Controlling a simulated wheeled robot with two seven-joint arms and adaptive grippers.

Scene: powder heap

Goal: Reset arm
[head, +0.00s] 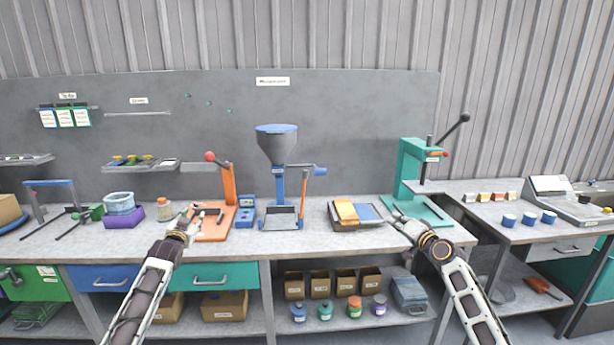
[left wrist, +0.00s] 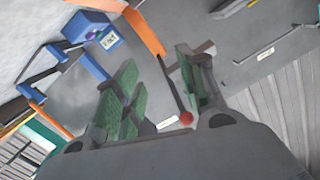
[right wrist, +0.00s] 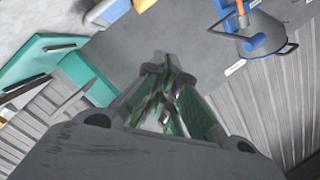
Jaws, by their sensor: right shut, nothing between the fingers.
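My left gripper (head: 207,215) is over the bench beside the orange press. In the left wrist view its green-padded fingers (left wrist: 158,80) stand apart with nothing between them. My right gripper (head: 397,218) is over the bench between the yellow-and-blue tray and the teal press. In the right wrist view its green-padded fingers (right wrist: 165,85) are together and hold nothing.
The orange press (head: 230,185), the grey hopper mill (head: 277,150), the tray (head: 341,222) and the teal press (head: 411,165) stand along the bench (head: 320,240). A purple box (head: 124,219) with a bowl and a jar (head: 164,210) are at left. Several blue-lidded cups (head: 529,219) stand at right.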

